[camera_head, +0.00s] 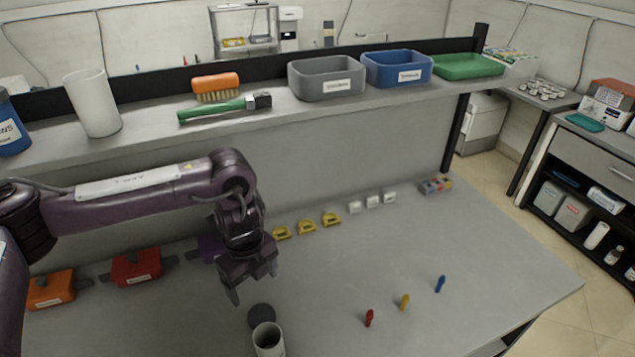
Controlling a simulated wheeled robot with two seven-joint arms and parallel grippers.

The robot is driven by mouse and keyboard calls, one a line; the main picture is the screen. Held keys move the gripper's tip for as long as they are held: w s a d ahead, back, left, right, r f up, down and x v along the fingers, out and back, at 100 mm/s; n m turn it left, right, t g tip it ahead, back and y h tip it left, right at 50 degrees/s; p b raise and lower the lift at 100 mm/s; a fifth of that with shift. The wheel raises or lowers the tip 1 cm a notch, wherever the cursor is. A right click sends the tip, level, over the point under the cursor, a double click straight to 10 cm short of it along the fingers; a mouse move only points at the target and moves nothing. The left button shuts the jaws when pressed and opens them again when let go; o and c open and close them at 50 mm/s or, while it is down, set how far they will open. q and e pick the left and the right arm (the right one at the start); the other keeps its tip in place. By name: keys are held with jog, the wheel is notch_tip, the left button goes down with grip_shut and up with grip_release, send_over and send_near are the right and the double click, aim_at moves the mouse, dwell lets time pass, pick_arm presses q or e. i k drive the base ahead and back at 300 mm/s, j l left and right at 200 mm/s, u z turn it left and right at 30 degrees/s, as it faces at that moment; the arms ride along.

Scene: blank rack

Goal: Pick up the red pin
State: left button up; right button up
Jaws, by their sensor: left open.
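The red pin (369,317) stands on the grey workbench near its front edge, with nothing touching it. A yellow pin (404,301) and a blue pin (440,284) stand in a slanting row to its right. My left gripper (254,292) hangs above the bench, jaws pointing down, open and empty. It is well to the left of the red pin and farther back. My right gripper does not show.
A white cup (268,340) and a dark round disc (261,317) are just below my left gripper. Orange (51,289) and red (137,267) blocks line the back left. Yellow pieces (307,227) and white cubes (373,201) sit farther back. Bench space around the pins is clear.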

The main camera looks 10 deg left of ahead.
aim_at(370, 315)
jog(key=k, duration=1.5)
